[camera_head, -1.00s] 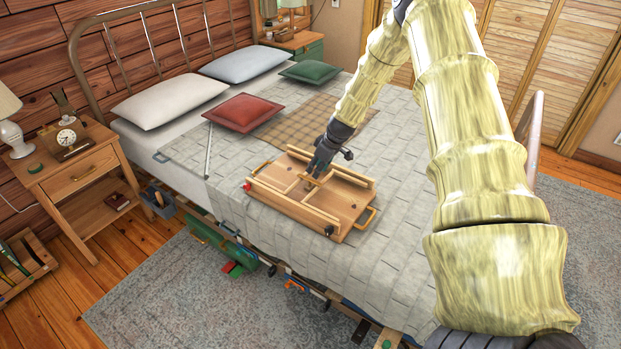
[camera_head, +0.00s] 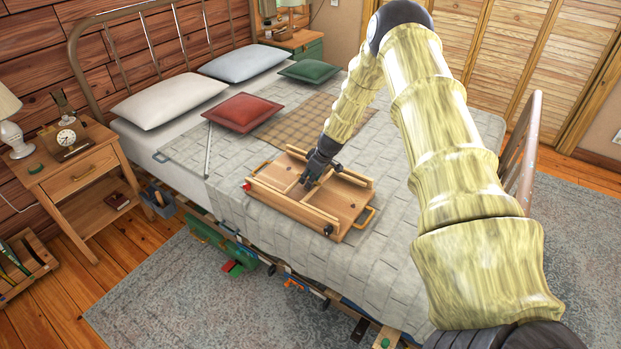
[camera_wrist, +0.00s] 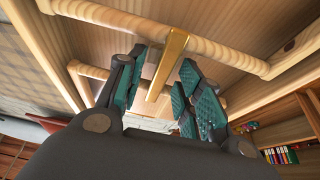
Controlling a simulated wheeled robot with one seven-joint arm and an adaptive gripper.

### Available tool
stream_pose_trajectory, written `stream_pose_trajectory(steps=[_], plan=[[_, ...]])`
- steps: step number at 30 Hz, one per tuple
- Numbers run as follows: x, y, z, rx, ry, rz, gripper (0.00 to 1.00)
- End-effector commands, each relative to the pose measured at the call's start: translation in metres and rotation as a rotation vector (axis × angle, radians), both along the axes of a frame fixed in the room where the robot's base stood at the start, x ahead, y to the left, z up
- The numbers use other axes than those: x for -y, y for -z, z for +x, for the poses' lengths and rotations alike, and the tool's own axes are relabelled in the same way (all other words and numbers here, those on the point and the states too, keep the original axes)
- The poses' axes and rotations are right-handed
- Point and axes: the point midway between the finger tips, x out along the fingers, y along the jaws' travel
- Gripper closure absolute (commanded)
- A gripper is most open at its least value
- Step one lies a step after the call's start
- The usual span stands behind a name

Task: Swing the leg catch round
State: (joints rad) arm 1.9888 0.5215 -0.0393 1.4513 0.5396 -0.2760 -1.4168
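A wooden tray (camera_head: 340,203) lies underside up on the bed, with round leg bars lying along it. The leg catch (camera_wrist: 167,64) is a flat brass-coloured strip in the wrist view, lying across a round leg bar (camera_wrist: 150,27). My gripper (camera_head: 312,184) points down over the middle of the tray. In the wrist view my gripper (camera_wrist: 163,85) has its teal-padded fingers apart, one on each side of the catch. Narrow gaps seem to show beside the strip; contact is hard to tell. In the head view my gripper hides the catch.
A red cushion (camera_head: 241,112) and a plaid cloth (camera_head: 300,122) lie behind the tray. Pillows (camera_head: 168,101) are at the head of the bed. A nightstand (camera_head: 80,172) stands at the left. The quilt (camera_head: 280,245) in front of the tray is clear.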

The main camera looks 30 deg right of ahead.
Motion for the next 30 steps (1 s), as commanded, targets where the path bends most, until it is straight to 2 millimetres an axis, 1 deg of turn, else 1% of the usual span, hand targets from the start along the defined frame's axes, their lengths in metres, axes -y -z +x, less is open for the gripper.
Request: stream_pose_trajectory(steps=[3,5,6,9,20,26,30], plan=[[0.0001,0.0001,-0.0002,0.000,0.000,0.000,0.64],[0.0001,0.0000,-0.0002,0.000,0.000,0.000,0.75],[0.0001,0.0000,-0.0003,0.000,0.000,0.000,0.82],[0.0002,0.0001,-0.0003,0.000,0.000,0.000,1.00],[0.0002,0.0003,-0.0010,-0.001,0.026,0.000,1.00],[-0.0004,0.0006,-0.0013,-0.001,0.119,0.000,1.00],[-0.0007,0.0005,-0.0017,-0.002,0.225,-0.002,1.00]])
